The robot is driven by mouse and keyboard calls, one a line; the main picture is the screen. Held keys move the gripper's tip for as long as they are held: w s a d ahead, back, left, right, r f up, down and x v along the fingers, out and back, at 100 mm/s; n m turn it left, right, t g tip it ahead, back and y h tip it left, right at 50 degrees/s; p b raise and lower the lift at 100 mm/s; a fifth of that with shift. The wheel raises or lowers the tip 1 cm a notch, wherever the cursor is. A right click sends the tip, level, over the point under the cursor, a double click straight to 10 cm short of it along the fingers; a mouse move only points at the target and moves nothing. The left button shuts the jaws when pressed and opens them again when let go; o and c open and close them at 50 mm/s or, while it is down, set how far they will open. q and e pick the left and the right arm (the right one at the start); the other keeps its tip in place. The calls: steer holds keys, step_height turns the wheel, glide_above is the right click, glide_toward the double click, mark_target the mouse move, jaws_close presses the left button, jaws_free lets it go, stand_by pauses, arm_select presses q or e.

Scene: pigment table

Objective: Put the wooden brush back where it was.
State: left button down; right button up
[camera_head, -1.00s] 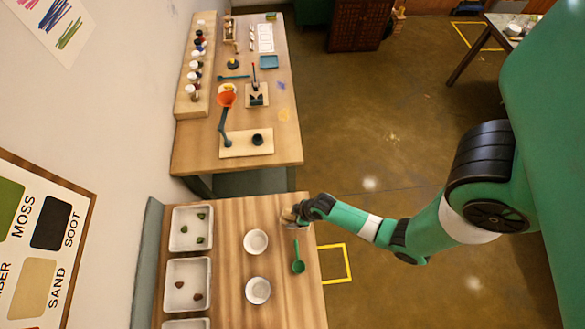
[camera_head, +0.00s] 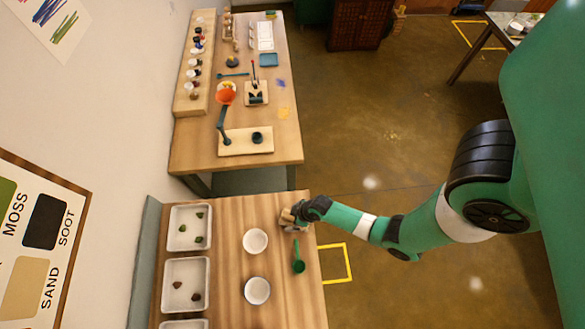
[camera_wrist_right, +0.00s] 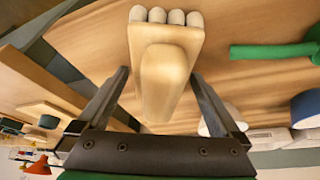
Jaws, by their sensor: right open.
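The wooden brush (camera_wrist_right: 165,80) has a pale wooden block and handle and a row of short, whitish bristle tufts at its far end. In the right wrist view it lies between the two fingers of my right gripper (camera_wrist_right: 158,76), which are apart with a gap on each side of it. In the head view, my right gripper (camera_head: 300,212) is at the near table's right edge, and the small brush (camera_head: 287,217) shows at its tip. Whether the brush touches the tabletop is hard to tell. My left gripper is not in view.
The near table (camera_head: 230,212) holds a green spoon (camera_head: 298,266), two white bowls (camera_head: 255,241) (camera_head: 257,291), and white trays (camera_head: 189,227) (camera_head: 186,284) with green and brown lumps. A second table (camera_head: 190,155) with jars and tools stands beyond a gap.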

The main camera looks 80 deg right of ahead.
steer(key=shift+s+r+p, duration=0.15)
steer(key=shift+r+p, duration=0.2)
steer(key=shift+r, duration=0.2)
steer(key=p+v, duration=0.6)
steer(key=v, duration=0.5)
steer(key=shift+s+r, duration=0.1)
steer(key=shift+r, duration=0.05)
